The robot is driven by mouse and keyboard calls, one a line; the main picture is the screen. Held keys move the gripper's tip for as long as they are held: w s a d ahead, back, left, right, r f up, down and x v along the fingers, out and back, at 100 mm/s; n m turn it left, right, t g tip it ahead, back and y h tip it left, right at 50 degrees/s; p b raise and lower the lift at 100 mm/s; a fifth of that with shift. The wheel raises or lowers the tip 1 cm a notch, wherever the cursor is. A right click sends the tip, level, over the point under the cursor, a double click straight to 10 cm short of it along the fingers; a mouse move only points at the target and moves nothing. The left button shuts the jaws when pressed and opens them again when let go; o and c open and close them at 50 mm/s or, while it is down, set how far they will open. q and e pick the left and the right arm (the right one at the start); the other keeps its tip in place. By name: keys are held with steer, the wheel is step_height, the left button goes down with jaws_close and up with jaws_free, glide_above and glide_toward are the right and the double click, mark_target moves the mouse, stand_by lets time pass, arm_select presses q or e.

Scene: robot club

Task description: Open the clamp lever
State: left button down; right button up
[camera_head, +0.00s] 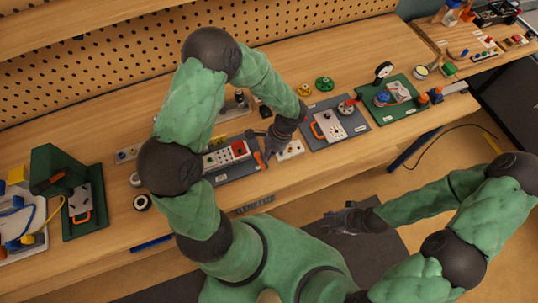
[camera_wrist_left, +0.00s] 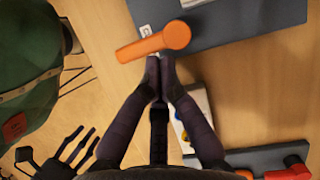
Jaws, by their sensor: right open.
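The orange clamp lever (camera_wrist_left: 155,42) sits at the edge of a dark grey base plate (camera_wrist_left: 225,22) in the left wrist view. In the head view the lever (camera_head: 260,160) is a small orange piece beside the right end of the panel fixture. My left gripper (camera_wrist_left: 160,62) has its fingertips together just beside the lever's long arm, with nothing visible between them. I cannot tell whether they touch it. In the head view this gripper (camera_head: 271,147) is partly hidden by its own arm. My right gripper (camera_head: 338,219) is open and empty in front of the bench.
A small pale block with buttons (camera_head: 289,150) lies right of the lever. Further right are a grey plate with a switch panel (camera_head: 334,128) and a green tray (camera_head: 398,110). A green stand (camera_head: 58,170) is at the left. The bench front has some bare wood.

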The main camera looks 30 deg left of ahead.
arm_select(q)
steer(key=v, duration=1.2)
stand_by(0.6)
